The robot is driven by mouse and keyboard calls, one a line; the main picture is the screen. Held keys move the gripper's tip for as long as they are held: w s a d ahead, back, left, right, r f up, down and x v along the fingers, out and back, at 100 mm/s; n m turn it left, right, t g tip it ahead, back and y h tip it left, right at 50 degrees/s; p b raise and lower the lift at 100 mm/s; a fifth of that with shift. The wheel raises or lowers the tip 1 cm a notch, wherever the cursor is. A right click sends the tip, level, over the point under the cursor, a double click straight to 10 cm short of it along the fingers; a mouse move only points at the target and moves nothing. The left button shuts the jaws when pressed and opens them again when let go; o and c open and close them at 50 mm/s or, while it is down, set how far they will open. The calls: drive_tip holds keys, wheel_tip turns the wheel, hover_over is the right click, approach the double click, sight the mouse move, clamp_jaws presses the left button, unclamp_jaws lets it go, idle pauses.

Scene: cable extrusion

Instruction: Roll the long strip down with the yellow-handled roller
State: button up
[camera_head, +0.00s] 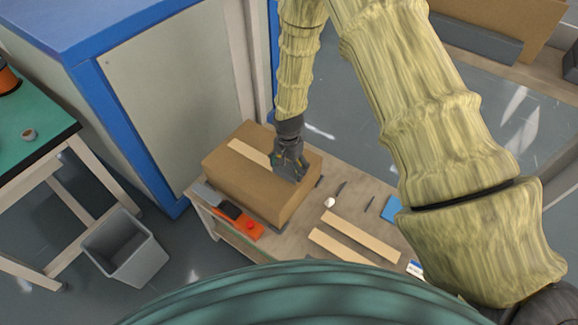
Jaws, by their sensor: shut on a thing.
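A cardboard box (250,186) sits on the small wooden table. A long pale strip (249,153) lies along its top, and its right part is hidden by my gripper. My gripper (289,172) points down over the right part of the box top and is shut. Small yellow bits show between its dark fingers, seemingly the handle of the roller, which is mostly hidden. I cannot tell whether the roller touches the strip.
Two loose pale strips (343,248) lie on the table's front right, near a small white-tipped tool (329,202) and a blue item (391,208). An orange tool (245,229) lies at the box's front left. A grey bin (124,247) stands on the floor.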

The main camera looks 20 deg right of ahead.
drive_tip(key=shift+f, duration=0.25)
drive_tip(key=shift+w+a, duration=0.1)
idle(0.3)
drive_tip(key=shift+w+a, duration=1.1)
drive_tip(key=shift+w+a+b, duration=0.45)
drive_tip(key=shift+w+a, duration=0.6)
drive_tip(key=shift+w, duration=0.25)
